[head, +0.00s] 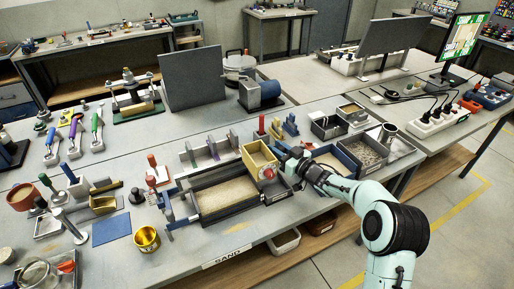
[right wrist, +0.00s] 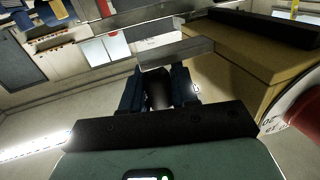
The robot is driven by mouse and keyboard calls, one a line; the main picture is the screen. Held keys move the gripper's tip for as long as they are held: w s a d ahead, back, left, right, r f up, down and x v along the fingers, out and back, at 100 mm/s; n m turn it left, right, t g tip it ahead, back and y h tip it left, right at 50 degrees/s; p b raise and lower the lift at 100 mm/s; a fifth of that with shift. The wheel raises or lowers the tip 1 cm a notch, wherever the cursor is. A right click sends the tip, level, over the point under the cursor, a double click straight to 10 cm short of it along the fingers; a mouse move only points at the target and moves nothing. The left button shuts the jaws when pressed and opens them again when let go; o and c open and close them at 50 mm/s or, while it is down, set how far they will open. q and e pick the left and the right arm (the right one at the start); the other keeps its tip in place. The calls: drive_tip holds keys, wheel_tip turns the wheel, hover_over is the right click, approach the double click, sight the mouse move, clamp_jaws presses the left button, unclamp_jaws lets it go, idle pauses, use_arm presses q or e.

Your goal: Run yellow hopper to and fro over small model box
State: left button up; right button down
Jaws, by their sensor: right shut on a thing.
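The yellow hopper (head: 258,150) is an open-topped box with pale sand-like fill, held over the middle of the bench. A red-and-white round part shows at its front. My right gripper (head: 289,160) is at its right side, shut on it. In the right wrist view the hopper's wall (right wrist: 235,60) is at right, and a metal strip sits by the gripper's blue fingers (right wrist: 158,88). The small model box (head: 279,195) is dark-walled and lies below the hopper, which partly hides it; its inside is hard to see. My left gripper is not in view.
A larger dark sand-filled box (head: 226,196) adjoins at left. Blue-edged and grey trays (head: 364,152) stand at right. A brass cup (head: 146,239), a blue plate (head: 111,229) and several tools crowd the left. An upright grey panel (head: 192,78) stands behind. The front bench strip is fairly clear.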

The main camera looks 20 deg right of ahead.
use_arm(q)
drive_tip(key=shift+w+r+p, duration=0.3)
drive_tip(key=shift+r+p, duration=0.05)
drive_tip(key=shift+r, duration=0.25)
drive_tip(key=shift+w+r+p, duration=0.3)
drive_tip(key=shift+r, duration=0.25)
use_arm(e)
drive_tip(key=d, duration=0.4)
drive_tip(key=c, duration=1.2)
unclamp_jaws()
drive_tip(key=shift+c, duration=0.2)
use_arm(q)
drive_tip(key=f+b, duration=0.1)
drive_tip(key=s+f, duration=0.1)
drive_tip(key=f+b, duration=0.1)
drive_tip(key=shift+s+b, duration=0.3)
use_arm(e)
drive_tip(key=v, duration=1.3)
drive_tip(key=shift+s, duration=0.2)
